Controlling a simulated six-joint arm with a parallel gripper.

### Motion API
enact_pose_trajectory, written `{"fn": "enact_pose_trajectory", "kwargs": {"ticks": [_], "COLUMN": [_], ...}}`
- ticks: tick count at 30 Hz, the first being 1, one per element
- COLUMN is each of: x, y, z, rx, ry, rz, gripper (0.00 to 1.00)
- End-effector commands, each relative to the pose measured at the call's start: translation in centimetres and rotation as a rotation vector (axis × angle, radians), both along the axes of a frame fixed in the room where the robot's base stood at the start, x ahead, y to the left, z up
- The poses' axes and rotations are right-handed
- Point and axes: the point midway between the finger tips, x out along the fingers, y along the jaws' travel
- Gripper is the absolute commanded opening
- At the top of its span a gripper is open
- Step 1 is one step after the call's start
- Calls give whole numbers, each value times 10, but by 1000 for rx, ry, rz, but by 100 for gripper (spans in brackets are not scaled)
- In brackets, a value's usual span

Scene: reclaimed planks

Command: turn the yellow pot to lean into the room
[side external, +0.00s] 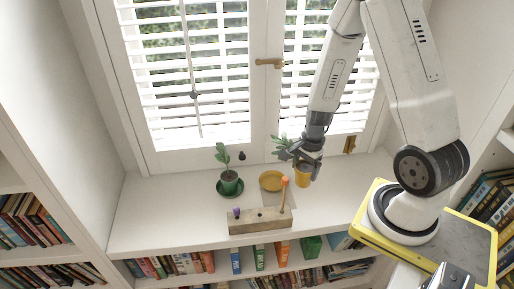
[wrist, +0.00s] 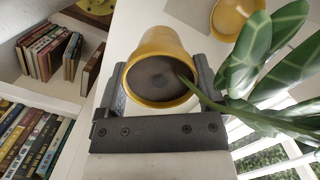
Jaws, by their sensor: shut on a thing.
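The yellow pot (side external: 303,178) is to the right of its yellow saucer (side external: 271,181), off it. My gripper (side external: 306,163) is shut on the pot. In the wrist view the yellow pot (wrist: 161,55) sits between the two dark fingers of my gripper (wrist: 160,78), with dark soil in it. Its plant (wrist: 250,60) has a green stem that leans to the right there, toward the window blinds. In the side view the leaves (side external: 280,141) show on the window side of my gripper. I cannot tell whether the pot's base touches the sill.
A green pot (side external: 229,183) with a plant stands on a green saucer at left. The window (side external: 190,70) is behind. Bookshelves (side external: 165,263) are below. The sill's left part is clear.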

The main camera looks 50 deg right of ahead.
Motion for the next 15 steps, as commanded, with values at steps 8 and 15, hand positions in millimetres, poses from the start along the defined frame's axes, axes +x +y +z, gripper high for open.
{"fn": "enact_pose_trajectory", "kwargs": {"ticks": [8,15], "x": [0,0], "y": [0,0], "z": [9,18], "rx": [0,0], "ry": [-2,-2], "rz": [1,0], "gripper": [0,0]}}
